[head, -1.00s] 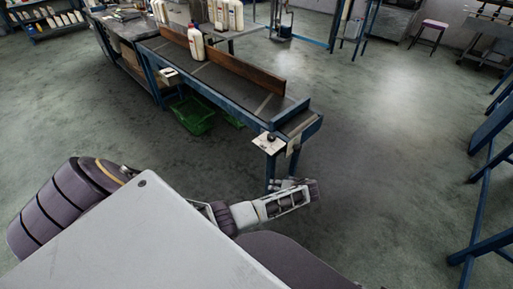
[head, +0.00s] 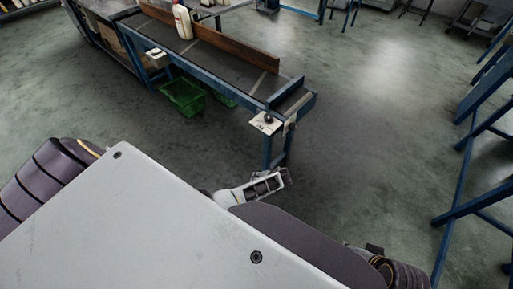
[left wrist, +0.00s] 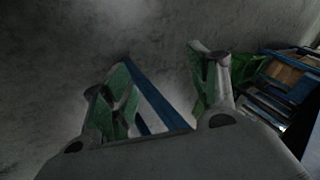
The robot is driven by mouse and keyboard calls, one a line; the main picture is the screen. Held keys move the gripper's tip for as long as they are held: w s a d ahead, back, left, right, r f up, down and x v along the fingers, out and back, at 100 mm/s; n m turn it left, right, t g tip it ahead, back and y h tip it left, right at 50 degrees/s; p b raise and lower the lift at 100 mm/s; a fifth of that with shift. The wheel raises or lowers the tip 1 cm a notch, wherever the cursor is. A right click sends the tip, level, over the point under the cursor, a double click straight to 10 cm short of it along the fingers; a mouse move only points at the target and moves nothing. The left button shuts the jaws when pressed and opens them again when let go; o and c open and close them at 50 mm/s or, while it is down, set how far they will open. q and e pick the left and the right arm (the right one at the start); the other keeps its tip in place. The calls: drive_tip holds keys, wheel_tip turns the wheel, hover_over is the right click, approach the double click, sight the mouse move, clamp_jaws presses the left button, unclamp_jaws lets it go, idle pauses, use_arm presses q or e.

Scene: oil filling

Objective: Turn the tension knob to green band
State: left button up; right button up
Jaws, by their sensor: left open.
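A small pale panel (head: 260,124) is fixed at the near end of the conveyor table (head: 222,62). A dark round knob (head: 268,118) stands on it; it is too small to show any green band or its setting. My left forearm (head: 250,190) reaches out below the table end, apart from the panel in the picture. My left gripper (left wrist: 160,58) is open and empty in the left wrist view, its green-padded fingers wide apart. My right gripper is not in view.
A white bottle (head: 182,21) stands on the belt before a brown board (head: 230,48). A green crate (head: 183,97) is beneath. Blue frames (head: 478,165) stand right. Floor between is clear.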

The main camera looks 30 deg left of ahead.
use_arm(q)
drive_tip(key=shift+s+a+f, duration=0.15)
drive_tip(key=shift+s+f, duration=0.1)
drive_tip(key=shift+s, duration=0.3)
use_arm(e)
drive_tip(key=shift+a+r, duration=0.2)
drive_tip(key=shift+f, duration=0.15)
